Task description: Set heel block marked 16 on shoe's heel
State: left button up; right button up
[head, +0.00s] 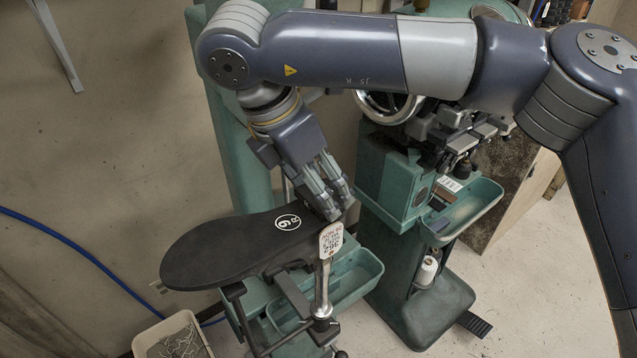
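A black sole-shaped piece (215,253), apparently the shoe, lies with its broad end left and its narrow end right. A round white mark with a digit and an R (288,222) is on its top near the right end. My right gripper (335,208) reaches down from above, fingertips at the narrow right end. A small dark edge shows beside the fingertips; I cannot tell if it is a heel block or part of the shoe. Finger closure is unclear. No block with a readable 16 shows. My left gripper is out of view.
A green tray (357,278) is below. The green machine (390,185) with a side tray (475,212) stands right. A bin of metal bits (142,340) is bottom left. A blue hose crosses the floor.

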jog(key=o, duration=1.2)
jog(key=shift+c, duration=0.2)
